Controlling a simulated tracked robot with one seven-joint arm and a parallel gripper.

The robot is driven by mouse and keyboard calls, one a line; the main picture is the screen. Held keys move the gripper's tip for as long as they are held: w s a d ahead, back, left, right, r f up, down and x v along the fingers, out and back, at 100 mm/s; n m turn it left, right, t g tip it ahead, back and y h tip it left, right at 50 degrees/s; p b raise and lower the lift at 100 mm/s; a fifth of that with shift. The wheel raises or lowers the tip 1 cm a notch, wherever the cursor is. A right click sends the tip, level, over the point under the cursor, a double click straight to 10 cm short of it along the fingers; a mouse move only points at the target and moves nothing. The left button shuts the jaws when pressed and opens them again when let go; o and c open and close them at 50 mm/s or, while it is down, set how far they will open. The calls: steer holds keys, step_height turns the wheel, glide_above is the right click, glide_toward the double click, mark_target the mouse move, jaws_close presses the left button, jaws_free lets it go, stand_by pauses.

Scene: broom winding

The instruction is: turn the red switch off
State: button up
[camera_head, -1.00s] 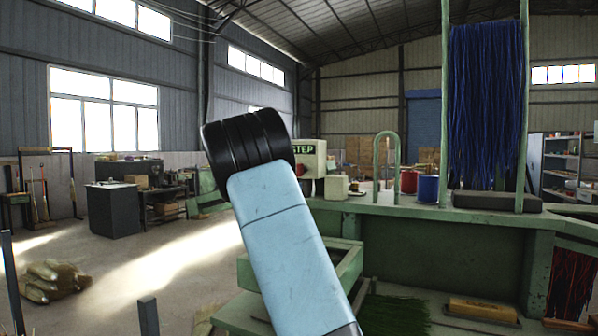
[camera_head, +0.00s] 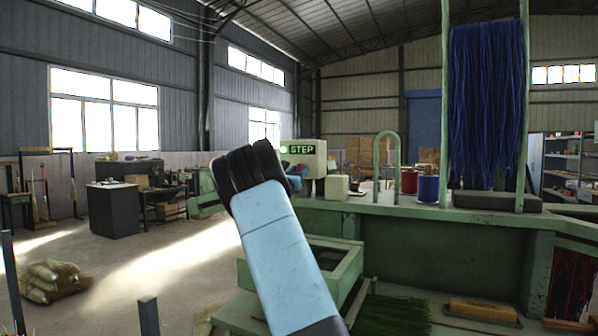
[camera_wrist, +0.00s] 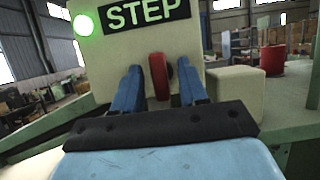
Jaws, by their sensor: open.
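A red switch (camera_wrist: 159,76) stands upright on the front of a pale control box (camera_wrist: 222,83), below a black label reading STEP (camera_wrist: 147,12). A green lamp (camera_wrist: 84,25) glows at the label's left. My gripper (camera_wrist: 160,82) is open, with one blue finger on each side of the switch and a gap showing on both sides. In the head view the control box (camera_head: 317,163) stands at the end of the green bench. My gripper (camera_head: 296,180) is mostly hidden behind my wrist there, and I cannot make out the switch.
A cream block (camera_wrist: 235,93) sits just right of the fingers on the green bench (camera_head: 430,212). A green hoop (camera_head: 387,150), a red spool (camera_head: 409,181) and a blue spool (camera_head: 428,188) stand farther right. Open floor lies to the left.

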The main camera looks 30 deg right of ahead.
steer(key=shift+x, duration=0.9)
steer(key=shift+c, duration=0.4)
steer(key=c, duration=0.6)
steer(key=shift+a, duration=0.2)
steer(key=shift+c, duration=0.5)
steer(key=shift+d, duration=0.1)
